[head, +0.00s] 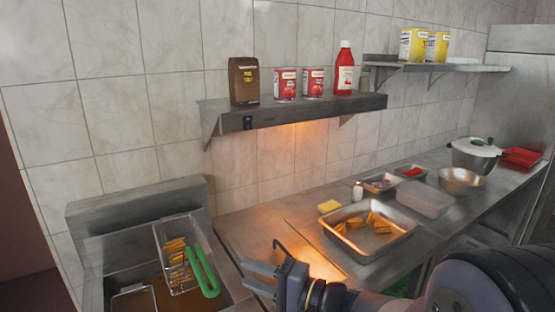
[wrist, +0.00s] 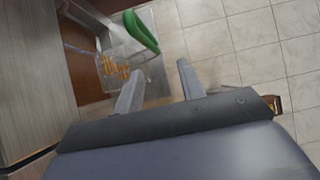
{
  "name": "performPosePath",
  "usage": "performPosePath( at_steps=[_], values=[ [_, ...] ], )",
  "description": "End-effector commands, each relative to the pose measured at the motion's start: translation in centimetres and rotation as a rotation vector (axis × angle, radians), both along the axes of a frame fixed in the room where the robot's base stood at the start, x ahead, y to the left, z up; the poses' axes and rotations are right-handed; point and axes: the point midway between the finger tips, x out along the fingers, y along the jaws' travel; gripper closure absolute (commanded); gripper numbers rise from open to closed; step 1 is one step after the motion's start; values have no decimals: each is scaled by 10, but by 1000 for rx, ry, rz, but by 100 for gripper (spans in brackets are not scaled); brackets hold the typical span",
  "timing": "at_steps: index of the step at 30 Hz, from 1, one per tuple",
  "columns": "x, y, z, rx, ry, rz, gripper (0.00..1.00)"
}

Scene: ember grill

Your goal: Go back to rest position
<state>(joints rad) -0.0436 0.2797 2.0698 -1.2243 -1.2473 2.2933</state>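My gripper (head: 258,279) shows at the lower middle of the head view, over the steel counter beside the fryer. In the wrist view its two fingers (wrist: 158,80) stand apart with nothing between them. A wire fry basket (head: 170,233) with golden fries and a green handle (head: 203,275) is at the fryer (head: 130,205), left of my gripper and apart from it. The basket (wrist: 115,62) and its green handle (wrist: 141,32) also show in the wrist view, beyond the fingers.
A steel tray (head: 365,250) with fried pieces sits on the counter, with a yellow block (head: 329,206) and several containers behind it. A wall shelf (head: 300,110) above holds cans, a brown bag and a red bottle.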

Motion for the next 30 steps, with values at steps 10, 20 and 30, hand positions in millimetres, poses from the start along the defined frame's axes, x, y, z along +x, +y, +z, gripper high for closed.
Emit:
performPosePath(
  at_steps=[10, 20, 30],
  values=[
    [17, 40, 1, 1, 0, 4, 62],
    [24, 54, 1, 1, 0, 0, 62],
    [25, 51, -2, -1, 4, -11, 62]
  ],
)
